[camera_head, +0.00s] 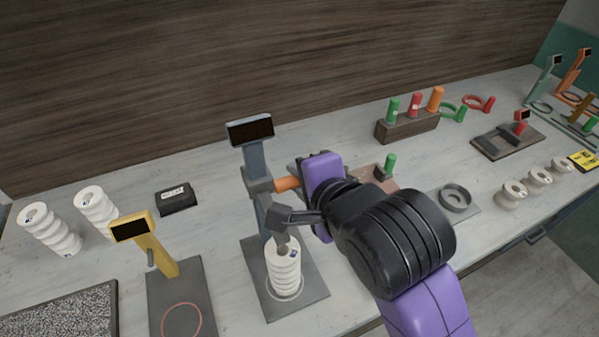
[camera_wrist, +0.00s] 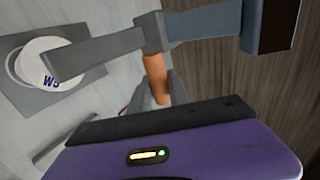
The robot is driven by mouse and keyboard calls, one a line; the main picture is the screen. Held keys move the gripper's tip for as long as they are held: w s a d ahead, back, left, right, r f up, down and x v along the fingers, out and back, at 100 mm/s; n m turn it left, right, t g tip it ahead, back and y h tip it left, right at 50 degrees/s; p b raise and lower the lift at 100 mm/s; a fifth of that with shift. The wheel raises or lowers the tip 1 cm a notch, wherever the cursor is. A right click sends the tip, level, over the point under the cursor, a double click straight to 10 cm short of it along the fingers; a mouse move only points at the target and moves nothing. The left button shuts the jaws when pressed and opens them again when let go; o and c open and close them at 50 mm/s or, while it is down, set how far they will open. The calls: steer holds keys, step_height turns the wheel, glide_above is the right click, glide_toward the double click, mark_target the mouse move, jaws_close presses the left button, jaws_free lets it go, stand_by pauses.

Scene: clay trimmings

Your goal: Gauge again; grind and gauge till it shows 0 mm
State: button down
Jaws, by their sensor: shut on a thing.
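The grey-blue gauge (camera_head: 258,185) stands on a dark base plate, with an orange handle (camera_head: 287,184) on its post. Its display (camera_head: 250,129) is dark and shows no readable number. A white ribbed piece (camera_head: 286,274) stands upright on the base plate under the gauge's arm. In the wrist view its top (camera_wrist: 35,65) bears a blue mark like "W5". The arm's foot is over this top; whether it touches, I cannot tell. My gripper (camera_head: 303,183) is shut on the orange handle, which also shows in the wrist view (camera_wrist: 156,78); the fingertips are partly hidden.
A yellow gauge (camera_head: 150,240) with a red ring on its base stands left, beside a speckled grit tray (camera_head: 60,315). Two white ribbed stacks (camera_head: 50,228) and a black box (camera_head: 176,198) are behind. A wooden holder (camera_head: 407,126) with colored handles stands back right.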

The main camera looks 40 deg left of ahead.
step_height(320, 180, down, 4)
steer(key=shift+f+b, duration=0.15)
steer(key=shift+b, duration=0.7)
steer(key=shift+r+p, duration=0.2)
steer(key=shift+p, duration=0.35)
steer(key=shift+f, duration=1.05)
stand_by(3.8)
